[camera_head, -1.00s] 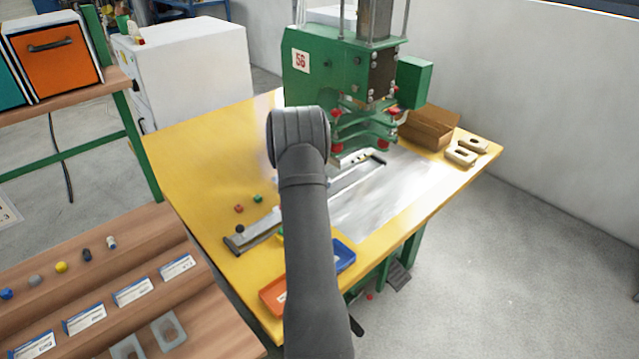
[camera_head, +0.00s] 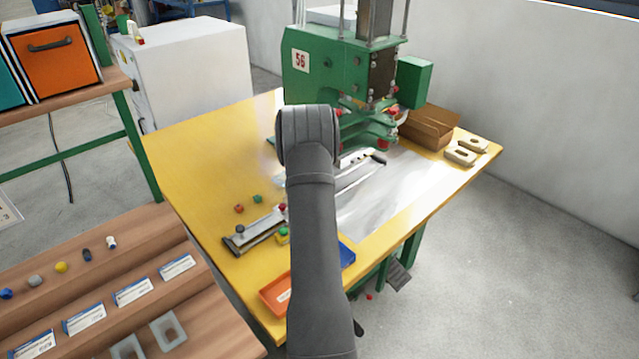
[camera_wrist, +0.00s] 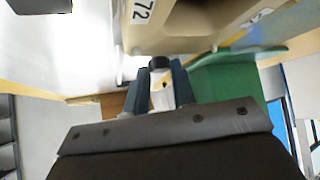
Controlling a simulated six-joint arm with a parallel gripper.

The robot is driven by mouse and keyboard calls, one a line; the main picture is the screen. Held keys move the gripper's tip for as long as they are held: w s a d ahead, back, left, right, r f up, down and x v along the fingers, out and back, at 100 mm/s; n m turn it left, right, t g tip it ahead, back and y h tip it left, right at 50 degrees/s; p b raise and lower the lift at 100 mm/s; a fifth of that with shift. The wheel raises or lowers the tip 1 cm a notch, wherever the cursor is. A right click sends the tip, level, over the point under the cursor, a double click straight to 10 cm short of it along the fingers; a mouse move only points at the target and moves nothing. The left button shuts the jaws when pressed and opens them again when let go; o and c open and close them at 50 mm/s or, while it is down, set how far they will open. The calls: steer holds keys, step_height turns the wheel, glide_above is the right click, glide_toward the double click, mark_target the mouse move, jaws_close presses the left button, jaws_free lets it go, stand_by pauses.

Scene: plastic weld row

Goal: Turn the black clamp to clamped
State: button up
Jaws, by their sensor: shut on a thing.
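My gripper (camera_wrist: 161,90) shows in the wrist view, its two dark blue fingers on either side of a pale upright piece with a round black top (camera_wrist: 159,63). The fingers are shut on this piece, which looks like the black clamp. Its lever angle cannot be made out. In the head view, my arm hides the gripper and the piece it holds. A long metal rail fixture (camera_head: 258,228) lies on the yellow table (camera_head: 190,150). A black knob (camera_head: 240,229) shows at its near left end; a red knob (camera_head: 282,207) and a green knob (camera_head: 283,232) are beside my arm.
A green press (camera_head: 330,65) stands over the table's far side. A cardboard box (camera_head: 428,128) and beige blocks (camera_head: 461,155) lie at the right. Orange (camera_head: 274,294) and blue (camera_head: 347,256) trays sit at the front edge. A beige part marked 72 (camera_wrist: 180,25) is close in the wrist view.

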steer(key=shift+d+n+y, duration=0.2)
steer(key=shift+n+y, duration=0.8)
steer(key=shift+n, duration=0.3)
steer(key=o, duration=1)
